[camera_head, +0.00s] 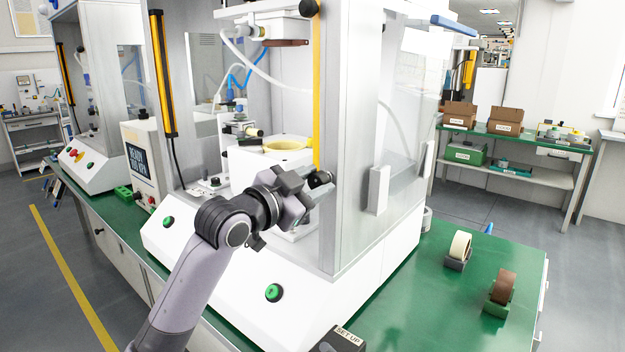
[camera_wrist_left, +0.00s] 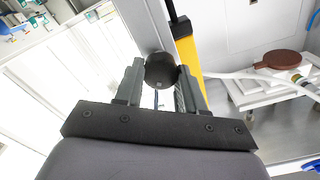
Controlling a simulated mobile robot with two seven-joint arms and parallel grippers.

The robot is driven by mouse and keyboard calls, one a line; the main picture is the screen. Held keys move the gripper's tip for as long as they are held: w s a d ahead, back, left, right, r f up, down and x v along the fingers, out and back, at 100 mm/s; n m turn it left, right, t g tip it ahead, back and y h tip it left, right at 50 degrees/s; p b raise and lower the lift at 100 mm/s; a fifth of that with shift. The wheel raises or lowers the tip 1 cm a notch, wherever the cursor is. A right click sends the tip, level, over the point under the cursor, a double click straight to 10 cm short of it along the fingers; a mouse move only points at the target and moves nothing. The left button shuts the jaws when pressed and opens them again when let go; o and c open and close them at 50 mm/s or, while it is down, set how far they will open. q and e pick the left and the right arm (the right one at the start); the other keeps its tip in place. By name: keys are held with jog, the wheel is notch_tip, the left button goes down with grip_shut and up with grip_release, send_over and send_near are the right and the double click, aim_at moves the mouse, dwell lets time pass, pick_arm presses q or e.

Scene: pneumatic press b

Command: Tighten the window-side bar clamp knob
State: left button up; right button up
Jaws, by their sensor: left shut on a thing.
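A round black knob (camera_wrist_left: 161,70) sits between the two fingers of my left gripper (camera_wrist_left: 156,90) in the left wrist view. The gripper is shut on it. In the head view the knob (camera_head: 320,179) shows at the tip of my left gripper (camera_head: 312,187), close to the lower end of a yellow vertical bar (camera_head: 317,100) on the press front. The gripper partly covers the knob there. Another black knob (camera_head: 309,8) is at the top of the press opening. My right gripper is not in view.
The white press housing (camera_head: 215,260) carries green buttons (camera_head: 273,292). A clear guard panel (camera_head: 355,140) with a white handle (camera_head: 378,190) is right of the gripper. Tape rolls (camera_head: 460,245) stand on the green bench (camera_head: 420,300). A "SET-UP" box (camera_head: 345,338) is at the bottom edge.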

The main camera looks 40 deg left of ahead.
aim_at(315, 186)
pick_arm(q)
jog(key=m+p, duration=0.3)
jog(key=m, duration=0.3)
jog(key=shift+d+f, duration=0.1)
jog(key=m+p, duration=0.2)
jog(key=m, duration=0.3)
jog(key=shift+f, duration=0.15)
jog(key=shift+f+m, duration=0.1)
jog(key=shift+m, duration=0.2)
jog(key=o, duration=0.9)
jog(key=shift+o, duration=0.8)
jog(key=shift+s+a+b, duration=0.2)
jog(key=shift+s+b, duration=0.45)
jog(key=shift+s, duration=1.75)
jog(key=shift+s+b, duration=0.3)
jog(key=shift+s, duration=0.9)
